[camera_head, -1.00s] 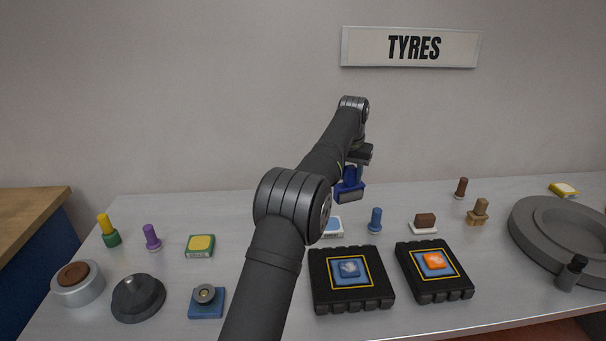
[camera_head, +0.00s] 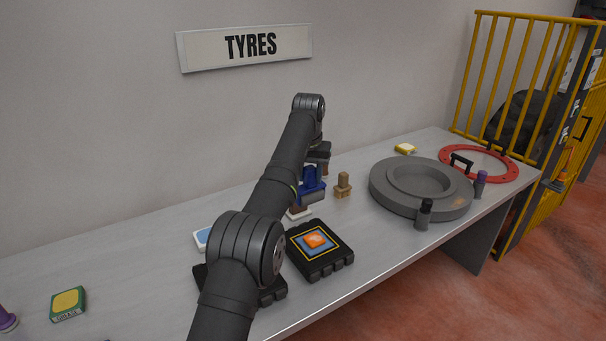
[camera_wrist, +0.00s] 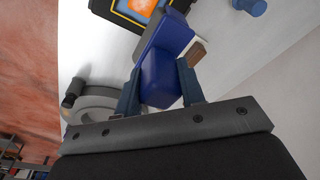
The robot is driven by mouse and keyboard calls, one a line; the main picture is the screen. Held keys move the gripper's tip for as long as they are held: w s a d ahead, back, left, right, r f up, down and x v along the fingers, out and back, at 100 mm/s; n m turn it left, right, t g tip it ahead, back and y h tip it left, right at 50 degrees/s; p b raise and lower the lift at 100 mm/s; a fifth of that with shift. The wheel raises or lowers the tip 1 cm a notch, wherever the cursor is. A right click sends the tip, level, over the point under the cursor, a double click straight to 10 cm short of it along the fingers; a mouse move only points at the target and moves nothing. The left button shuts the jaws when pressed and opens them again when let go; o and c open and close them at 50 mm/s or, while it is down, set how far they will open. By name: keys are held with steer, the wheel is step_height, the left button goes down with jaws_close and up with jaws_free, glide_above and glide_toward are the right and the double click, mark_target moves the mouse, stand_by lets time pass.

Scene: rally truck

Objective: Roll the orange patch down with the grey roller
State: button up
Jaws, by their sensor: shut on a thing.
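The orange patch (camera_head: 316,240) lies on a blue square with a yellow border, on a black tread block (camera_head: 322,264). It also shows at the top edge of the wrist view (camera_wrist: 142,5). My gripper (camera_head: 315,170) is shut on the roller (camera_head: 312,184), which has a blue handle and a grey lower part. In the wrist view, my gripper's fingers (camera_wrist: 160,86) close on both sides of the blue handle, and the grey part (camera_wrist: 150,42) points toward the tread block. The roller is behind the orange patch, apart from it and apparently raised above the bench.
A brown block on a white base (camera_head: 298,212) sits just below the roller, and a tan stamp (camera_head: 343,185) stands to its right. A large grey ring (camera_head: 385,195) and a dark-capped bottle (camera_head: 424,215) are further right. My arm hides much of a second tread block (camera_head: 270,294).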

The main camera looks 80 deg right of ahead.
mark_target(310, 188)
steer(key=shift+f, duration=2.4)
step_height(310, 188, down, 7)
steer(key=shift+s+a+f, duration=0.2)
steer(key=shift+s+a, duration=0.65)
steer(key=shift+a, duration=0.05)
jaws_close()
step_height(310, 188, up, 8)
steer(key=s+a, duration=0.2)
steer(key=shift+s+a+r, duration=0.15)
steer(key=shift+s+a, duration=0.15)
steer(key=shift+a, duration=0.05)
